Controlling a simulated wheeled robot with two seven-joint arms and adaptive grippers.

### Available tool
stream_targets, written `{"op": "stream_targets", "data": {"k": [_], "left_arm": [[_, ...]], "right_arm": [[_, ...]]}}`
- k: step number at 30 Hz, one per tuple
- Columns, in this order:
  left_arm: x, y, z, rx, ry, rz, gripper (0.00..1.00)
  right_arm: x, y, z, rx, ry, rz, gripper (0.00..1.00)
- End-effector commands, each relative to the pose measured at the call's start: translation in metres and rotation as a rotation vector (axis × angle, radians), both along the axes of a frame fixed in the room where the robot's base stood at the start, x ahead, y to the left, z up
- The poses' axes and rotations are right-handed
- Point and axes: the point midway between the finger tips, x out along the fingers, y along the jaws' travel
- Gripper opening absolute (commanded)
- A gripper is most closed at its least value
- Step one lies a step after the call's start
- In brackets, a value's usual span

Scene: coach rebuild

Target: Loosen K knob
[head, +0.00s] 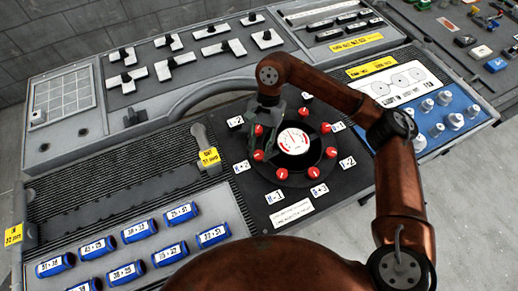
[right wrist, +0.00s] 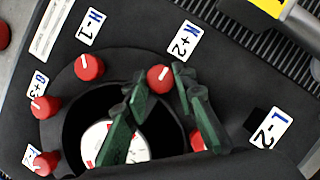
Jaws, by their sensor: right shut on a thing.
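The K knob is a small red knob with a white mark (right wrist: 160,79), beside the label reading K+2 (right wrist: 184,41). It shows in the head view (head: 258,155) at the left of the round dial's ring. My right gripper (right wrist: 160,84) has its green fingers on either side of this knob and is shut on it. In the head view the right gripper (head: 262,140) comes down over the ring's left side from the brown arm above. My left gripper is not in view.
Several other red knobs ring the white-centred dial (head: 294,141), including one by H-1 (right wrist: 89,67). Another, near L-2 (right wrist: 268,128), is partly hidden by a finger. A lever with a yellow tag (head: 209,156) stands just left of the ring. Blue labelled cylinders (head: 138,230) lie lower left.

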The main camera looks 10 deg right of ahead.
Motion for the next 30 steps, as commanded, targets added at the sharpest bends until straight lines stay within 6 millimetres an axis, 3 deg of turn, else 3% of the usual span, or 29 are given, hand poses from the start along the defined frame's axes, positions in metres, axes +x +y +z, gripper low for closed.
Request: {"op": "stream_targets", "data": {"k": [6, 11, 12, 18, 30], "left_arm": [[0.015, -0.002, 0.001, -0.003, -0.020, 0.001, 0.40], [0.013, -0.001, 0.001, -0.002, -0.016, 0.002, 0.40], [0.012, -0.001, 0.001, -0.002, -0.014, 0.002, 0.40], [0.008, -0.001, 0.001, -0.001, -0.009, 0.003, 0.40], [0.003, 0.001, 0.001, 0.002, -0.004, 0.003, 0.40]], "right_arm": [[0.000, 0.000, 0.000, 0.000, 0.000, 0.005, 0.01], [0.000, 0.000, 0.000, 0.001, 0.000, 0.004, 0.01], [0.000, 0.000, 0.000, 0.001, 0.000, 0.004, 0.25], [0.000, 0.000, 0.000, 0.001, 0.000, 0.004, 0.39], [0.003, -0.001, 0.006, 0.000, -0.001, 0.002, 0.41]]}}
